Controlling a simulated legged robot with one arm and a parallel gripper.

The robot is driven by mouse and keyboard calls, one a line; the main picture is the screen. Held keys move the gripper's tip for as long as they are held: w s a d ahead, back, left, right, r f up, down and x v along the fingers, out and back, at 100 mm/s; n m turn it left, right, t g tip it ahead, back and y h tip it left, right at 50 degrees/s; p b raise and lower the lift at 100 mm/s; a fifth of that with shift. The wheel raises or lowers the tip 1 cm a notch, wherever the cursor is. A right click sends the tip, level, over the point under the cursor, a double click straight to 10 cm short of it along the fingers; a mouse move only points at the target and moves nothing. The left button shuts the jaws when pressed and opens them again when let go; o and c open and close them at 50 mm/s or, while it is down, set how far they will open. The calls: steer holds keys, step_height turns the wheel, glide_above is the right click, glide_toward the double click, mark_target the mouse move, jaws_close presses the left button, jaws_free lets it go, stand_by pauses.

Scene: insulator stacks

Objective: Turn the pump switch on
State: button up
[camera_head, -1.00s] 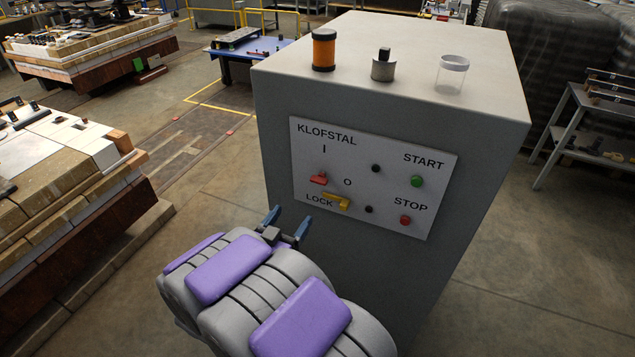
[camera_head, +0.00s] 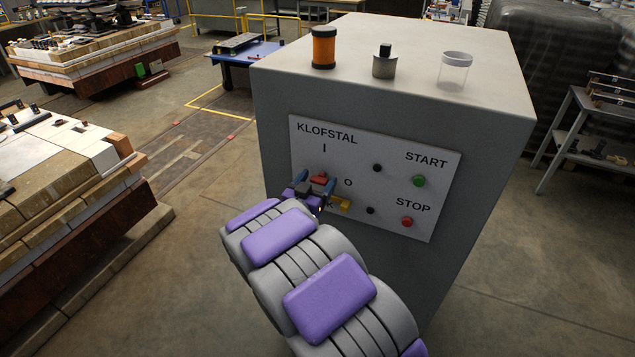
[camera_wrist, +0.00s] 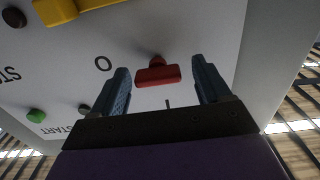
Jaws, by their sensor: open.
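The red switch handle (camera_head: 319,179) is on the white panel (camera_head: 335,160) of the grey cabinet, below the "I" mark and left of the "O" mark. My gripper (camera_head: 315,184) is at the panel with its two blue fingers open, one on each side of the red handle. In the wrist view the red handle (camera_wrist: 158,74) shows between the fingertips (camera_wrist: 160,82), with gaps on both sides. It is not gripped. The yellow lock piece (camera_head: 341,204) is just below and right of the handle, partly hidden by my gripper in the head view.
A green START button (camera_head: 419,181) and a red STOP button (camera_head: 407,222) are at the panel's right. An orange jar (camera_head: 324,48), a metal pot (camera_head: 384,66) and a clear jar (camera_head: 455,72) stand on the cabinet (camera_head: 470,110). Stacked blocks (camera_head: 60,190) stand at left.

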steer(key=shift+w+d, duration=0.15)
steer(key=shift+w, duration=0.3)
steer(key=shift+r, duration=0.1)
steer(key=c, duration=1)
